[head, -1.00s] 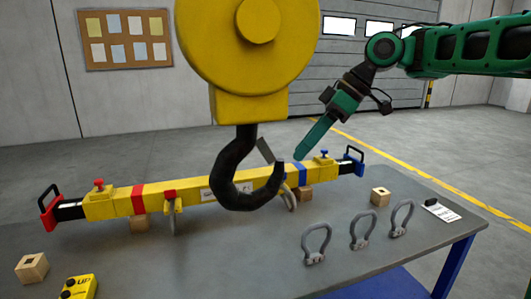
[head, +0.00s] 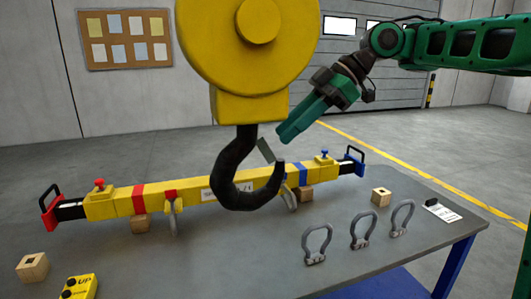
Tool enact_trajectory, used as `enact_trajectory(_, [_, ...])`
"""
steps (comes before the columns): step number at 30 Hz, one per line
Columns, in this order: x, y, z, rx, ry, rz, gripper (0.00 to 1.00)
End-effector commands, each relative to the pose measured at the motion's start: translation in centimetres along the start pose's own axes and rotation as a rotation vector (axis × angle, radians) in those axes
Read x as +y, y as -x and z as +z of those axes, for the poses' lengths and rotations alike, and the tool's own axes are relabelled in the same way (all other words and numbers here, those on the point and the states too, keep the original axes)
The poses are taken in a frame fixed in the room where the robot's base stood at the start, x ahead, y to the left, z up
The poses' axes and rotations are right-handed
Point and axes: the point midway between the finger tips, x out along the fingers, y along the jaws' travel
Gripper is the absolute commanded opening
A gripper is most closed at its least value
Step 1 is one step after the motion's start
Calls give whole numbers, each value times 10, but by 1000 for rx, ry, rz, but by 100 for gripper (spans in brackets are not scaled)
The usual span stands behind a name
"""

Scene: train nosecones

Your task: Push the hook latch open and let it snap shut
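The black crane hook (head: 238,195) hangs below the yellow hook block (head: 247,50) in the head view, over the yellow beam. Its latch (head: 266,151) is a small dark flat plate slanting across the hook's mouth, with its lower end near the hook tip. My gripper (head: 283,137) comes in from the upper right. Its green fingers point down and left, and their tips are just above and right of the latch. I cannot tell whether they touch it. The fingers look like one green bar, with no gap visible between them.
A yellow lifting beam (head: 110,206) with red and blue fittings lies on wooden blocks on the grey table (head: 400,262). Several grey shackles (head: 317,244), a wooden block (head: 381,197) and a yellow control box (head: 79,287) are also on the table. Space right of the hook is open.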

Motion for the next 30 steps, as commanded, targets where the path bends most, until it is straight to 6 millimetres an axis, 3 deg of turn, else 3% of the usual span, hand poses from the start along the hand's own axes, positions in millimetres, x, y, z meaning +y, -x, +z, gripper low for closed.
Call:
enact_trajectory(15, [-1,-68,0,0,0,-3,25])
enact_trajectory(28, [-1,-76,0,-1,0,-1,25])
enact_trajectory(30, [-1,-76,0,-1,0,-1,10])
